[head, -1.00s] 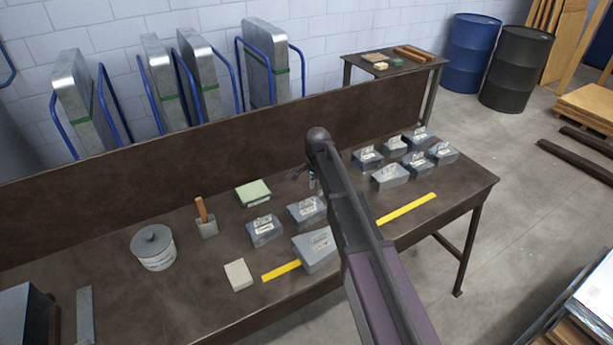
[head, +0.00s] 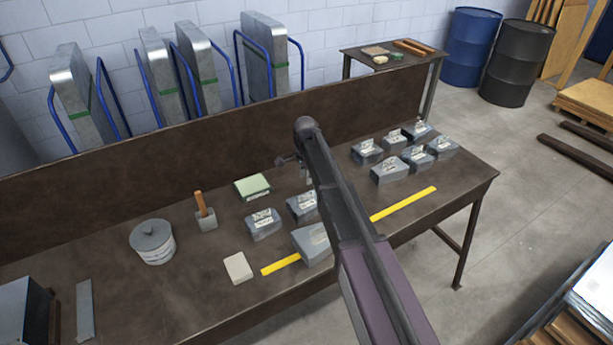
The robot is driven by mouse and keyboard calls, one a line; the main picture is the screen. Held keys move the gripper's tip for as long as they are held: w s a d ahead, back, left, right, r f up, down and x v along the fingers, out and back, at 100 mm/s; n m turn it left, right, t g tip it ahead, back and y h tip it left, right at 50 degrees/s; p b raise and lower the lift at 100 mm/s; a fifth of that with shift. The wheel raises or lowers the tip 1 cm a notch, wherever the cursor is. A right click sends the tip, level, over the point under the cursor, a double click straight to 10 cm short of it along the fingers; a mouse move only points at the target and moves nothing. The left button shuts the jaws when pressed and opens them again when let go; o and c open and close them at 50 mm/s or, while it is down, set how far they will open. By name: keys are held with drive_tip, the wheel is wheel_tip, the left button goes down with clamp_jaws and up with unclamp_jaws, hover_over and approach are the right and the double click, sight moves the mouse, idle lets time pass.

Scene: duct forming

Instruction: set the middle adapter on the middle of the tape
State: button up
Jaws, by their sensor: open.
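The yellow tape (head: 281,264) lies as a straight strip along the front of the bench; its middle is hidden behind my arm. A grey adapter block (head: 310,241) sits on the tape left of its middle, partly covered by my arm. Two grey adapters with paper labels, one at left (head: 263,225) and one at right (head: 301,207), stand just behind the tape. I cannot tell which one is the middle adapter. My gripper (head: 298,174) is open, in the air above and behind these blocks, small and partly hidden by my arm. I see nothing held in it.
Several grey labelled blocks (head: 389,171) cluster at the bench's right. A raised back panel (head: 130,180) borders the bench.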

sight(306, 193)
drive_tip(key=shift+f+b, duration=3.65)
drive_tip(key=shift+f, duration=0.3)
clamp_jaws()
drive_tip(key=shift+r, duration=0.15)
wheel_tip(306, 193, up, 9)
drive_tip(key=p, duration=0.9)
drive_tip(key=shift+s, duration=0.1)
drive_tip(key=s+d, duration=0.2)
drive_tip(key=d, duration=0.7)
drive_tip(key=s+d+p, duration=0.1)
drive_tip(key=s+d, duration=0.2)
drive_tip(key=d, duration=0.7)
drive_tip(key=shift+s+d+r, duration=0.25)
drive_tip(key=shift+r, duration=0.15)
